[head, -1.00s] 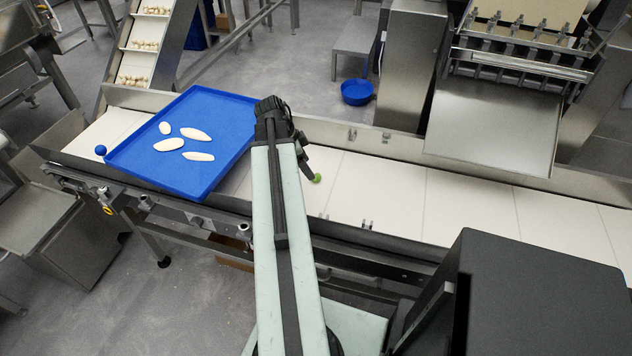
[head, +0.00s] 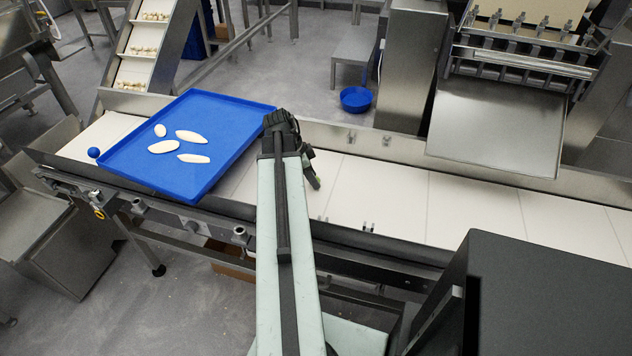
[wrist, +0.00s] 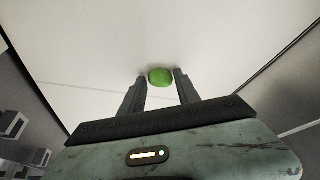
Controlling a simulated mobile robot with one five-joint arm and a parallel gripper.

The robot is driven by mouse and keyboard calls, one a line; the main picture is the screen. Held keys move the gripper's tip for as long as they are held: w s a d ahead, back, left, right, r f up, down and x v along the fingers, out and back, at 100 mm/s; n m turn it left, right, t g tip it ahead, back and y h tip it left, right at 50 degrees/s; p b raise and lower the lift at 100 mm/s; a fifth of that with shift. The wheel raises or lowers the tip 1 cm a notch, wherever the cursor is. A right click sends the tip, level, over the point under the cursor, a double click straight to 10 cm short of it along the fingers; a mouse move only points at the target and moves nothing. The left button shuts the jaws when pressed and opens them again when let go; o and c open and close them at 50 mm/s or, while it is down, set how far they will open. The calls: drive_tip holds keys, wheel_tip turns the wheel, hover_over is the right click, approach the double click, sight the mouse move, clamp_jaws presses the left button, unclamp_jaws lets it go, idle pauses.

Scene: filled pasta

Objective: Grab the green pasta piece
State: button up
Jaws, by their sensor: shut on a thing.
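The green pasta piece (wrist: 160,77) is small and rounded, and shows in the wrist view between the tips of my two dark fingers. My gripper (wrist: 161,79) is shut on it, low over the white conveyor belt. In the head view my gripper (head: 314,178) is at the belt, right of the blue tray, and its fingers hide most of the green piece. I cannot tell whether the piece still touches the belt.
The blue tray (head: 222,150) with several pale pasta pieces (head: 163,146) lies on the belt to the left. The white belt (head: 470,212) is clear to the right, bounded by metal rails.

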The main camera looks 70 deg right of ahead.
wheel_tip(320, 180, up, 10)
drive_tip(key=p, duration=1)
drive_tip(key=shift+r, duration=0.2)
